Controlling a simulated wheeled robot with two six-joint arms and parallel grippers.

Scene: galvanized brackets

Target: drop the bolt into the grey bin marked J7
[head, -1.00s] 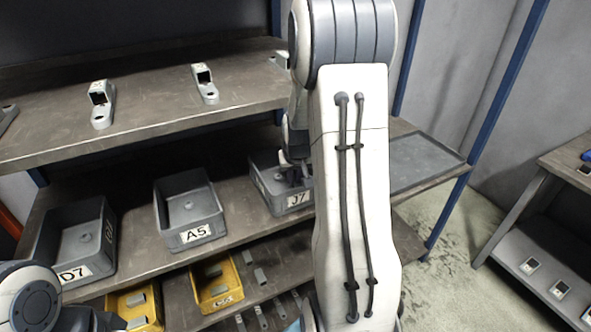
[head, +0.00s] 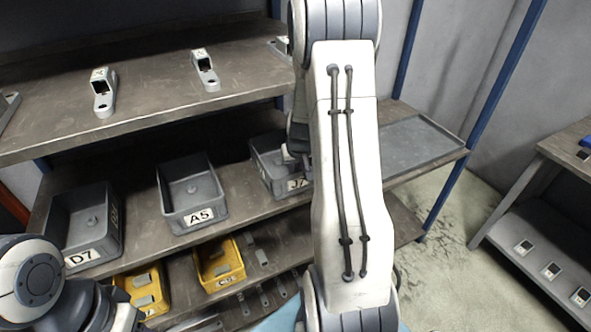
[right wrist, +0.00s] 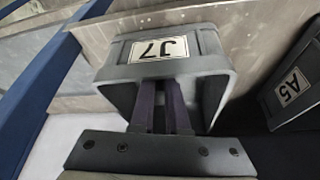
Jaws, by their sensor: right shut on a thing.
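The grey bin marked J7 (head: 262,172) stands on the middle shelf, partly covered by my right arm in the head view. Its label wall also shows in the right wrist view (right wrist: 205,42). My right gripper (head: 290,156) is at this bin. In the right wrist view its two dark fingers (right wrist: 160,90) reach over the bin's opening, close together. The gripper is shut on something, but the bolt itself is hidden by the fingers. My left arm shows at the lower left of the head view, its gripper out of sight.
Grey bins A5 (head: 207,222) and D7 (head: 112,250) stand left of J7, each with a small grey part inside. Yellow bins (head: 222,285) sit below. Metal brackets (head: 206,72) lie on the upper shelf. A flat grey tray (head: 425,160) lies to the right.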

